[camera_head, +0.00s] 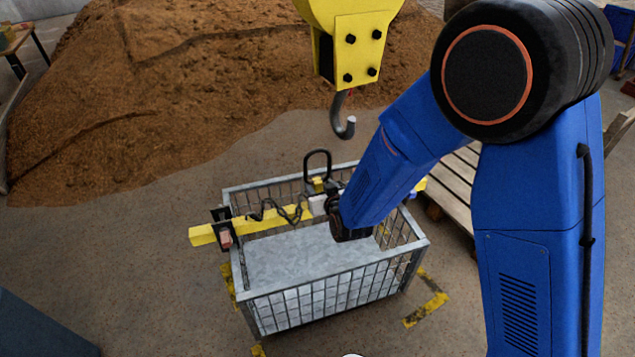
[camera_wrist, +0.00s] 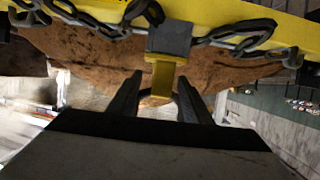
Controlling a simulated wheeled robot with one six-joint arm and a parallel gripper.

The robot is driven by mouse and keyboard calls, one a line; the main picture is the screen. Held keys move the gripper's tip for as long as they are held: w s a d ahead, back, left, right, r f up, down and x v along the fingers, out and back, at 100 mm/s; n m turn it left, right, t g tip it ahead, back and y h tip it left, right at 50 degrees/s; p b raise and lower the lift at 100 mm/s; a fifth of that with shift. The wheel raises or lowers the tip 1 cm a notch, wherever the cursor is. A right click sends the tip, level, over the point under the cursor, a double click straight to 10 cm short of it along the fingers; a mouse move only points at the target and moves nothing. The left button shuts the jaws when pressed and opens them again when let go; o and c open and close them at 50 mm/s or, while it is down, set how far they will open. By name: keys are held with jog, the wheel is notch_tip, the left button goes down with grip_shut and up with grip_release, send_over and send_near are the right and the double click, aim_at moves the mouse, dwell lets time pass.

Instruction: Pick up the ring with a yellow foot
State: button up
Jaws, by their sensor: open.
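The black ring (camera_head: 317,165) stands upright on a small yellow foot (camera_head: 319,185) above the yellow beam (camera_head: 262,223), in the head view. My gripper (camera_head: 327,203) is close by it at the beam, partly hidden by my arm. In the wrist view my gripper (camera_wrist: 158,85) is open. A yellow piece (camera_wrist: 162,78), which looks like the foot, hangs under a grey block (camera_wrist: 169,39) and shows between the fingertips. I cannot tell how deep it is between them; no contact is visible. The ring is not clear in this view.
The beam lies across a grey wire crate (camera_head: 335,293). A dark chain (camera_head: 280,212) runs along the beam, and also shows in the wrist view (camera_wrist: 235,33). A crane hook (camera_head: 343,120) hangs above. A brown heap (camera_head: 190,90) fills the back; a pallet (camera_head: 455,185) is at right.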

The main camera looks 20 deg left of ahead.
aim_at(314, 181)
jog(key=x, duration=0.5)
jog(key=shift+s+f, duration=0.1)
jog(key=shift+s, duration=0.05)
jog(key=shift+c, duration=0.3)
grip_shut()
dwell(1.0)
